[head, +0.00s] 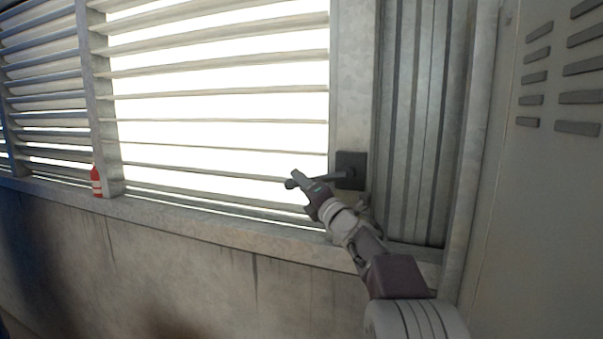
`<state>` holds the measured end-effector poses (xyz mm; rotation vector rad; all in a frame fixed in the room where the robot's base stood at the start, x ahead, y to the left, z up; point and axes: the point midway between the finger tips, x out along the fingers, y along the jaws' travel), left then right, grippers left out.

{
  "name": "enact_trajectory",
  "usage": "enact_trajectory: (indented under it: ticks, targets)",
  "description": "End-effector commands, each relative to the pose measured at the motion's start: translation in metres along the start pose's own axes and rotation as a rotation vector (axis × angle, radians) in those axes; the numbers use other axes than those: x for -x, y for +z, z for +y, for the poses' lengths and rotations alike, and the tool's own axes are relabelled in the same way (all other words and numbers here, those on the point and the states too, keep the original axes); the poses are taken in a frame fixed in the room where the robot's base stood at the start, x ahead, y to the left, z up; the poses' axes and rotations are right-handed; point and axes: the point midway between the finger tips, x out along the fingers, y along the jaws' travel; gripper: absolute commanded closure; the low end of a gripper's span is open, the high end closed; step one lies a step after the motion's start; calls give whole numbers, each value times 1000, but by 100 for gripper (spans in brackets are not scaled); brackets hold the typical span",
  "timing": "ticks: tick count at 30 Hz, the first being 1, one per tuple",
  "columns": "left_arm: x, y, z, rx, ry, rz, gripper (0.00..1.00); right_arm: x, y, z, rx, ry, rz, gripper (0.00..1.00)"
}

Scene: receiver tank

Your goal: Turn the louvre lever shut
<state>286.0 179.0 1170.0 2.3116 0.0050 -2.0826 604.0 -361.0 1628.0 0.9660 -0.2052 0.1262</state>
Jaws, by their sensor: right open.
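The louvre lever is a dark handle (332,177) on a dark square plate (351,163), fixed to the pale post right of the bright louvres (220,110). It points left from the plate, roughly level, and ends in a rounded knob. The slats stand apart with bright light between them. My right gripper (298,180) is open at the lever's left end, with its fingertips at the knob. Whether they touch it I cannot tell. My left gripper is not in view.
Ribbed metal panelling (412,120) and a vented cabinet (545,180) rise at the right. The wall below the sill is bare.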

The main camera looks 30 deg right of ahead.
Motion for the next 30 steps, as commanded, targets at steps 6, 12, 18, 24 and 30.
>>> enact_trajectory:
  ticks: [6,12,18,24,30]
  targets:
    - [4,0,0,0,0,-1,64,-8,-1,-1,0,-1,-1,59]
    - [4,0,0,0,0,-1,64,-7,-1,-1,0,-1,-1,81]
    - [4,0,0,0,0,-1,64,-7,-1,-1,-1,-1,0,100]
    - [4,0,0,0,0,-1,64,-7,-1,-1,-2,0,1,100]
    - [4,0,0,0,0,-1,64,-7,-1,-1,-2,1,1,100]
